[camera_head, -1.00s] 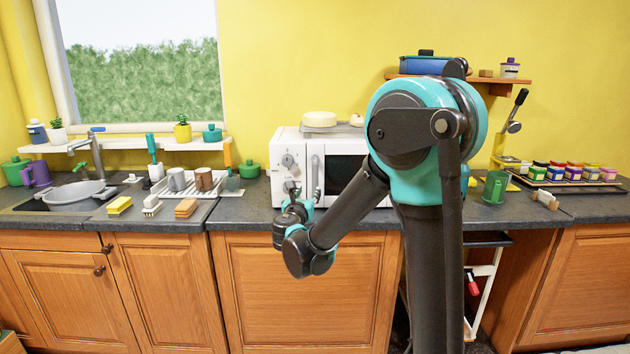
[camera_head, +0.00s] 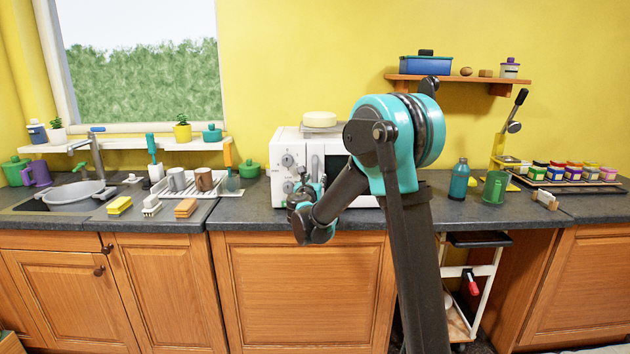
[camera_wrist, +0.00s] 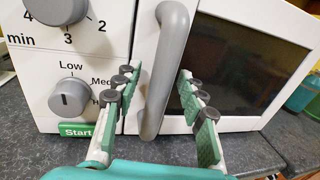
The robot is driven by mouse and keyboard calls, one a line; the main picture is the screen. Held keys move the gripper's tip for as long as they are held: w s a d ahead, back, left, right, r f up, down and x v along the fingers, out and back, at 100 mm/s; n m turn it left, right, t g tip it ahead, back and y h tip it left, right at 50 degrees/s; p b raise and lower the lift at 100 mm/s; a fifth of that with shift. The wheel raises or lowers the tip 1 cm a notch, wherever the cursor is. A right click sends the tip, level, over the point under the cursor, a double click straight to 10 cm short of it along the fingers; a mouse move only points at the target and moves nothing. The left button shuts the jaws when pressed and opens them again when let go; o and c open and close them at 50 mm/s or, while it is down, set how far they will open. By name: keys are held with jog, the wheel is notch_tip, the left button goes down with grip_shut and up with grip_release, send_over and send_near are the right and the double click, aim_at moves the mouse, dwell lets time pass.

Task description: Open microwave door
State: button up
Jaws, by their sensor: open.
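The white microwave (camera_head: 284,143) stands on the counter. In the wrist view its control panel (camera_wrist: 98,65) is at left and its dark-windowed door (camera_wrist: 250,62) at right. The door looks shut. The thick grey vertical door handle (camera_wrist: 171,58) runs down beside the panel; it also shows in the head view (camera_head: 315,165). My gripper (camera_wrist: 158,80) is open, with one green-padded finger on each side of the handle's lower part in the picture. I see no clear contact. In the head view my gripper (camera_head: 308,187) is in front of the microwave, and my arm hides part of the door.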

grip_shut()
jog(key=shift+s, duration=0.1)
dwell(0.3)
